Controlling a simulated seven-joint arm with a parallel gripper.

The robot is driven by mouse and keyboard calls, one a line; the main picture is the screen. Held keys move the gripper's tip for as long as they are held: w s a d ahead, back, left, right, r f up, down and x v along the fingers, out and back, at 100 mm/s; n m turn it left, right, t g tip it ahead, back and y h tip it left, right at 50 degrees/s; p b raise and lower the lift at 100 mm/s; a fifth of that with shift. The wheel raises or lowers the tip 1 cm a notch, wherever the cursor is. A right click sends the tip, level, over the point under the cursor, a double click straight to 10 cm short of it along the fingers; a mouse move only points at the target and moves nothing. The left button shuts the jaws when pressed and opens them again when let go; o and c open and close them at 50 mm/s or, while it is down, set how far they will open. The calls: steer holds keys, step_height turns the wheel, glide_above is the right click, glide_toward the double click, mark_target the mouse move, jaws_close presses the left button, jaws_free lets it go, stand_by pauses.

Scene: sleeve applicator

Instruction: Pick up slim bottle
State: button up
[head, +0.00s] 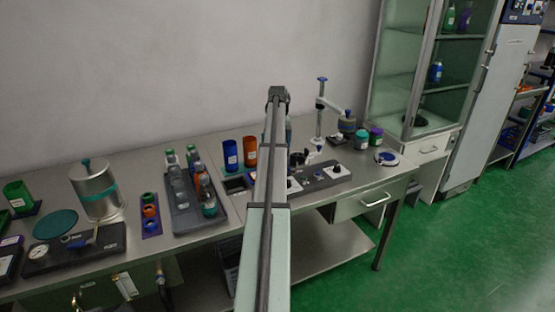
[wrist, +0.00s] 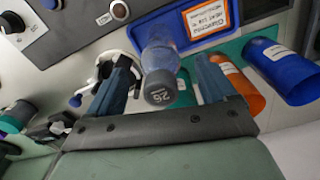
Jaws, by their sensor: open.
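A slim clear bottle (wrist: 161,52) with a dark grey cap marked 26 shows in the wrist view. My gripper (wrist: 163,65) is open, with one dark blue finger on each side of this bottle and visible gaps between. The bottle's cap end points toward my palm. Its far end is at a blue-framed tray (wrist: 184,36) with an orange-edged label; whether it stands in or beside the tray is unclear. In the head view my arm hides the gripper and this bottle.
Blue (head: 230,155) and orange (head: 250,151) cylinders stand close by; in the wrist view they lie right of my fingers. A black control box (head: 322,178) is close on the other side. A dark rack (head: 182,222) of several bottles stands further left.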

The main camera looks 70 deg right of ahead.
step_height(320, 180, down, 2)
steer(key=shift+f, duration=0.25)
jaws_close()
stand_by(0.6)
